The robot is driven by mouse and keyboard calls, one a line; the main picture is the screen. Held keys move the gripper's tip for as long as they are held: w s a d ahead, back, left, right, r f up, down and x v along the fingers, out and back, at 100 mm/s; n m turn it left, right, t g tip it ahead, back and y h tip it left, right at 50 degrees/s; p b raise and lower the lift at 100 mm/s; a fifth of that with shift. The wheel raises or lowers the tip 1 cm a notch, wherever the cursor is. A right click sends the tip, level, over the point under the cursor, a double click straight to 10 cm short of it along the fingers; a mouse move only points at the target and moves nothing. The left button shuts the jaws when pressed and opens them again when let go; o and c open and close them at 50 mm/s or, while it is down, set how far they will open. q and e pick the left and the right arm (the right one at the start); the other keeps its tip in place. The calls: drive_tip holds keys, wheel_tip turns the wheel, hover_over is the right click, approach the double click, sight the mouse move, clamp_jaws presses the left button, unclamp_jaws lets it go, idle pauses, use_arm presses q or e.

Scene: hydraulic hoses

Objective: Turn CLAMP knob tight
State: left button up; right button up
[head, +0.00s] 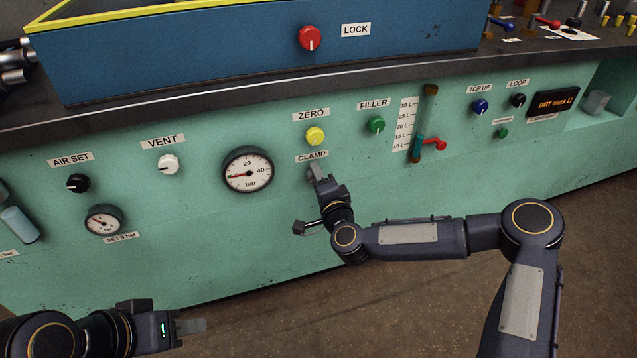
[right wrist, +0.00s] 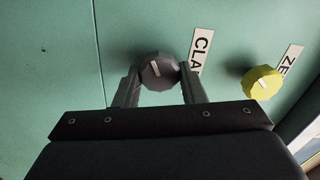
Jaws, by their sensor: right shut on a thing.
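The CLAMP knob (right wrist: 159,72) is dark grey with a pale pointer mark. In the right wrist view it sits between the two fingers of my right gripper (right wrist: 158,88), which is shut on it. The CLAMP label (right wrist: 200,50) is beside it. In the head view my right gripper (head: 317,172) reaches the green panel just under the CLAMP label (head: 312,156) and hides most of the knob. My left gripper (head: 192,326) is low at the left, away from the panel, with nothing seen in it; its finger gap cannot be made out.
The yellow ZERO knob (head: 315,136) is just above the CLAMP label. A large bar gauge (head: 247,170) is to the left, with the white VENT knob (head: 168,164) beyond it. The green FILLER knob (head: 376,125) is to the upper right. The floor in front is clear.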

drive_tip(key=m+b, duration=0.2)
drive_tip(key=m, duration=0.3)
drive_tip(key=shift+f, duration=0.2)
idle(0.6)
drive_tip(key=o, duration=1)
drive_tip(key=shift+s+r, duration=0.1)
drive_tip(key=p+v, duration=0.1)
drive_tip(key=v, duration=0.6)
drive_tip(key=shift+s, duration=0.3)
drive_tip(key=shift+d, duration=0.1)
